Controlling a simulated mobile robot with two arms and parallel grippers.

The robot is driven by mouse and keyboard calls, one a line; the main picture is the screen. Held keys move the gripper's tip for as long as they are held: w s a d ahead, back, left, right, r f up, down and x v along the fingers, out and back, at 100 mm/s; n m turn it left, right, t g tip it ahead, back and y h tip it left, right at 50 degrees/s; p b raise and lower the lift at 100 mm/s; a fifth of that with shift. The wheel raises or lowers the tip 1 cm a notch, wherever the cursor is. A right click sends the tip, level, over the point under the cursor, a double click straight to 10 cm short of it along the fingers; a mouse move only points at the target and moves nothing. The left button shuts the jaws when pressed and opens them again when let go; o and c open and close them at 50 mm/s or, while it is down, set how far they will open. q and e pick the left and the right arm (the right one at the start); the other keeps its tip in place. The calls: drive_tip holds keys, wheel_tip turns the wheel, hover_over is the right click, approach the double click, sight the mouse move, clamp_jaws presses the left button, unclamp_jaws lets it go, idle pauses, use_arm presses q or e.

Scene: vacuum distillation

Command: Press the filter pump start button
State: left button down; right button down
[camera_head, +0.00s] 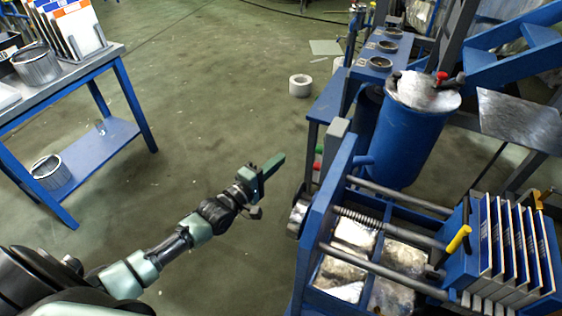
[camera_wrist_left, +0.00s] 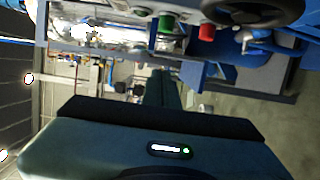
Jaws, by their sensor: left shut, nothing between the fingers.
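A green button (camera_wrist_left: 166,24) and a red button (camera_wrist_left: 207,31) stick out from the filter press frame at the top of the left wrist view. Which one is the start button is not labelled in a way I can read. My left gripper (camera_head: 279,161) is shut and empty, in the air left of the press and apart from the buttons. Its closed fingers also show in the left wrist view (camera_wrist_left: 158,85). My right gripper is not in view.
A blue drum (camera_head: 405,135) stands behind the press. A black handwheel (camera_wrist_left: 255,10) is beside the red button. A blue table (camera_head: 75,75) with metal containers stands at the left. A white roll (camera_head: 300,86) lies on the floor. The floor between table and press is mostly clear.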

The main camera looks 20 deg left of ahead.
sight(321, 150)
use_arm(q)
drive_tip(key=w+d+p, duration=0.1)
drive_tip(key=w+d, duration=0.5)
drive_tip(key=w, duration=0.1)
idle(0.3)
